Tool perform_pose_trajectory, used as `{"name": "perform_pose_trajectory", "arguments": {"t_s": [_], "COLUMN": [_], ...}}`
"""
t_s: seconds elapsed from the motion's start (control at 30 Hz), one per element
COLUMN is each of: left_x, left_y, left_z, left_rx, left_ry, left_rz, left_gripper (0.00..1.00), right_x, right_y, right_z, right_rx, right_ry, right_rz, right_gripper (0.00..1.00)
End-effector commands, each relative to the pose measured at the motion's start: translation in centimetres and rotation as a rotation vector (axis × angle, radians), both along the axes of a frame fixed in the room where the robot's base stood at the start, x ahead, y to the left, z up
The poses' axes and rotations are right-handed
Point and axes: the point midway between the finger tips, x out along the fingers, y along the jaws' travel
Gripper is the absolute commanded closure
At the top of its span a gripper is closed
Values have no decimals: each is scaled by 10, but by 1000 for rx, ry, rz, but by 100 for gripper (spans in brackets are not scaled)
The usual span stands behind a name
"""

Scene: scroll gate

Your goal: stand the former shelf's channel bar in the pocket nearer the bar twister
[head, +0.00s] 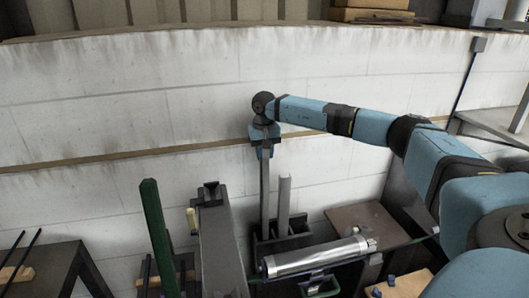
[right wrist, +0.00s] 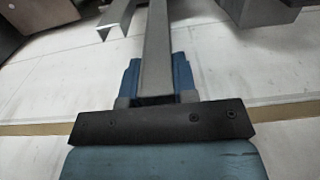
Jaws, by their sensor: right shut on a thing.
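My right gripper (head: 264,150) points down and is shut on the upper end of a long grey bar (head: 264,190), which stands about upright. The bar's lower end reaches the left part of a dark pocket rack (head: 296,243); whether it rests on the pocket floor is hidden. A shorter, lighter bar (head: 284,200) stands in the rack just to its right, apart from it. In the right wrist view the held bar (right wrist: 158,50) runs away between the fingers, and a second bar with a U-shaped end (right wrist: 118,20) shows beside it. My left gripper is not in view.
A tall grey machine column (head: 218,245) stands left of the rack; I cannot tell if it is the bar twister. A green post (head: 155,230) is further left. A shiny metal cylinder (head: 318,257) lies in front. A brown board (head: 365,226) is at right.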

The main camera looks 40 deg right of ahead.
Motion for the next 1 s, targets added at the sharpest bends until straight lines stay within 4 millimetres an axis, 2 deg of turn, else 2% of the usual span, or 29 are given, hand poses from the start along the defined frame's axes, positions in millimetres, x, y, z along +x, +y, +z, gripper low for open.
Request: {"name": "perform_pose_trajectory", "arguments": {"t_s": [1.0], "left_x": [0], "left_y": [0], "left_z": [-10], "left_rx": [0], "left_ry": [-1], "left_rz": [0], "left_gripper": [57], "right_x": [0], "right_y": [0], "right_z": [-21], "right_rx": [0], "right_ry": [0], "right_rz": [0], "right_gripper": [100]}}
